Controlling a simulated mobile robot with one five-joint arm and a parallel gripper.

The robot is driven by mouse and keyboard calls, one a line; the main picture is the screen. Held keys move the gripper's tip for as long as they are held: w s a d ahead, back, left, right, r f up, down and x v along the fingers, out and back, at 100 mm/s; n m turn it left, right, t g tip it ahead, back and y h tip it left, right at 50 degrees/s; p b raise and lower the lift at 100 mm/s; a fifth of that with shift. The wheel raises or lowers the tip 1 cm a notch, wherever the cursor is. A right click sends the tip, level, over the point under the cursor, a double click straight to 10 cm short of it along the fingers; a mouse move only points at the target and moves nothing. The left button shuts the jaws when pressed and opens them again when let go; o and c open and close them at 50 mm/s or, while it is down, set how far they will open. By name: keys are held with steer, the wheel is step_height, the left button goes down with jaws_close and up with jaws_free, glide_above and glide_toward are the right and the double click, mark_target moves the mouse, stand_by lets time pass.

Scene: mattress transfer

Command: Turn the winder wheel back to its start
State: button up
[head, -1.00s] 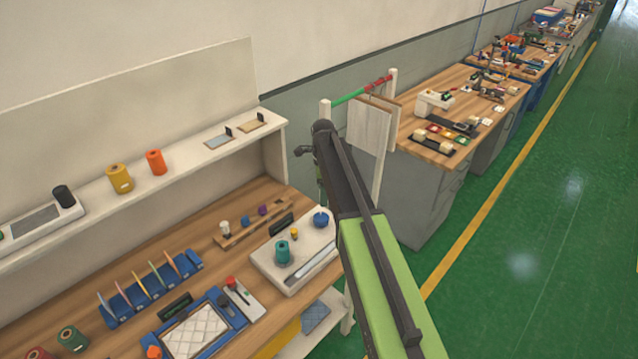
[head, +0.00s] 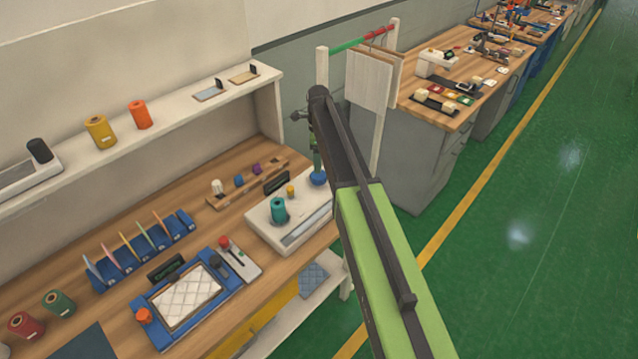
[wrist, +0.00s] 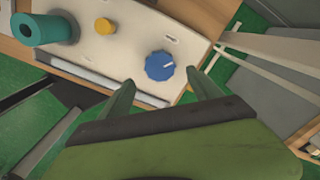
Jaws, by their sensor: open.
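The winder is a white box (head: 262,229) on the wooden bench, with a teal spool (head: 279,210), a small yellow knob (head: 291,191) and a blue wheel (head: 317,178) at its far right end. Contact cannot be told.
A blue frame with a quilted pad (head: 187,296) and a rack of blue bins (head: 140,251) stand left on the bench. A shelf (head: 180,115) runs behind. A white post stand with hanging panels (head: 368,78) is close beyond my arm. Green floor is open at right.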

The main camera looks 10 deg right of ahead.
mark_target(319, 179)
step_height(319, 179, down, 7)
steer(key=b, duration=0.5)
steer(key=shift+r, duration=0.1)
steer(key=c, duration=1.4)
steer(key=shift+o, duration=0.2)
